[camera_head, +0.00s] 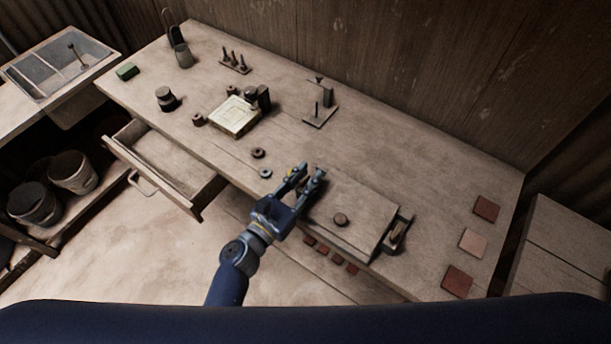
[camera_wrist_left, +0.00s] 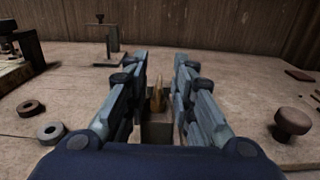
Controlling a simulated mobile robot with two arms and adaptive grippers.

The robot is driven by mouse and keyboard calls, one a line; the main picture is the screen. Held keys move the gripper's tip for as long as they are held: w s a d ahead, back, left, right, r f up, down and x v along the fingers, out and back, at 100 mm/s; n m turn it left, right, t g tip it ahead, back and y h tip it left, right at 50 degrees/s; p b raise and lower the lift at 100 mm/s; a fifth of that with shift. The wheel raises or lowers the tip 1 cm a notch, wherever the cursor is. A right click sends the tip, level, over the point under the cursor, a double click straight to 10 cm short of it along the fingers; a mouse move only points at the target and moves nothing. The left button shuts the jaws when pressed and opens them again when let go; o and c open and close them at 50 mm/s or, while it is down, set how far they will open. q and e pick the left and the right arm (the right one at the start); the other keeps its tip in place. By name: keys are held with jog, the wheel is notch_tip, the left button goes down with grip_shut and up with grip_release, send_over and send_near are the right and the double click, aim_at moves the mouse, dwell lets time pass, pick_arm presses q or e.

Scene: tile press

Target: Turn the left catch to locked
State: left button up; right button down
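The left catch (camera_wrist_left: 158,98) shows in the left wrist view as a small brass-coloured lever standing on a grey block (camera_wrist_left: 157,128). My left gripper (camera_head: 310,171) is at the left end of the flat press board (camera_head: 362,199) in the head view and hides the catch there. In the left wrist view its two fingers (camera_wrist_left: 161,62) are apart, one on each side of the lever. I see a gap on both sides and cannot see contact. The lever's exact turn is hard to tell. My right gripper is not in view.
A round knob (camera_head: 341,219) sits on the board, and another catch (camera_head: 397,231) is at its right end. Two rings (camera_head: 258,153) lie left of my gripper. A stand (camera_head: 320,108) is behind. An open drawer (camera_head: 165,168) juts out at the front left. Tiles (camera_head: 473,242) lie at the right.

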pick_arm(q)
jog(key=shift+c, duration=0.9)
grip_shut()
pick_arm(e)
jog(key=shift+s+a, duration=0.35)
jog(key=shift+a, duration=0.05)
